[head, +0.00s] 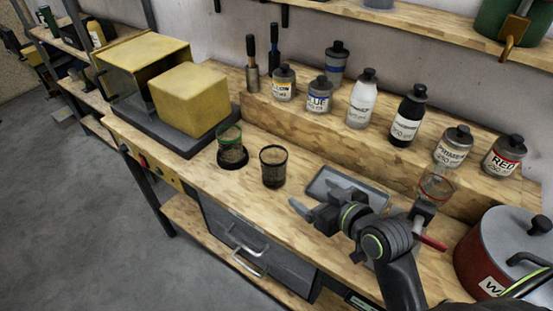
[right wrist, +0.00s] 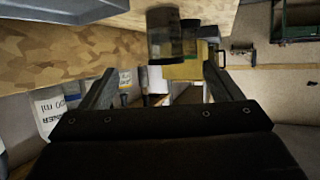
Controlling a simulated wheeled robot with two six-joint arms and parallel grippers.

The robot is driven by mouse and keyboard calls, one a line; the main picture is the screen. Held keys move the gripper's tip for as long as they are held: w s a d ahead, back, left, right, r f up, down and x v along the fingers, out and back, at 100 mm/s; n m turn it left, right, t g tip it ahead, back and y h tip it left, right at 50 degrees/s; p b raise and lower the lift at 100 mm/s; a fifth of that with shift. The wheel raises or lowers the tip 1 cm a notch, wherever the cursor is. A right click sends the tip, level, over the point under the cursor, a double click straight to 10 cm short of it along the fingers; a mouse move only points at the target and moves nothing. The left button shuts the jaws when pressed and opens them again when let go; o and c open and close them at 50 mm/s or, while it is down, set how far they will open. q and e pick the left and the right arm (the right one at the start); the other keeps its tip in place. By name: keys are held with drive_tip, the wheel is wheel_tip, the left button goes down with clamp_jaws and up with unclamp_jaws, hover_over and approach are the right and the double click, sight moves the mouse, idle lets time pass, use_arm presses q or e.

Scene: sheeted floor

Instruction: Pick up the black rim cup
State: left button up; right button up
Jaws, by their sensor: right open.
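The black rim cup (head: 273,168) is a clear, dark-tinted cup standing upright on the wooden workbench. A green rim cup (head: 231,152) stands to its left on a dark round base, and a red rim cup (head: 436,187) is at the right. My right gripper (head: 311,203) is open and empty, to the right of the black rim cup and apart from it. In the right wrist view a dark cup (right wrist: 162,38), which looks like the black rim cup, shows beyond the open fingers (right wrist: 160,88). My left gripper is not in view.
A grey tray (head: 372,193) lies behind my right gripper. Several labelled bottles (head: 362,103) stand on a raised wooden ledge at the back. A yellow block (head: 190,98) and machine sit at the left, and a red pot (head: 495,250) stands at the right. Bench in front of the cups is clear.

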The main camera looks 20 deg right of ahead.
sight(281, 174)
drive_tip(key=x, duration=0.2)
drive_tip(key=a+p+x, duration=0.1)
drive_tip(key=x, duration=0.1)
drive_tip(key=shift+w+r, duration=0.1)
drive_tip(key=shift+w, duration=0.15)
drive_tip(key=x, duration=0.5)
drive_tip(key=shift+w+d+p, duration=0.1)
drive_tip(key=shift+w+p, duration=0.1)
drive_tip(key=shift+p, duration=0.15)
drive_tip(key=shift+w+f, duration=0.35)
drive_tip(key=shift+w, duration=0.1)
drive_tip(key=shift+w+a+f+p, duration=0.15)
drive_tip(key=shift+w+a+p, duration=0.3)
drive_tip(key=shift+w, duration=0.25)
drive_tip(key=shift+p+x, duration=0.4)
drive_tip(key=shift+x, duration=1.55)
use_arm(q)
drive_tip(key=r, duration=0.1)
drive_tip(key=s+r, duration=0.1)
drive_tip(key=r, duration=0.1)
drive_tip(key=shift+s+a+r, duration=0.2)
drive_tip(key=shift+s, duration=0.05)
use_arm(e)
drive_tip(key=shift+s+f, duration=0.1)
drive_tip(key=shift+c, duration=0.2)
drive_tip(key=c, duration=0.9)
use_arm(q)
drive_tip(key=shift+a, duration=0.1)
use_arm(e)
drive_tip(key=shift+c, duration=1.2)
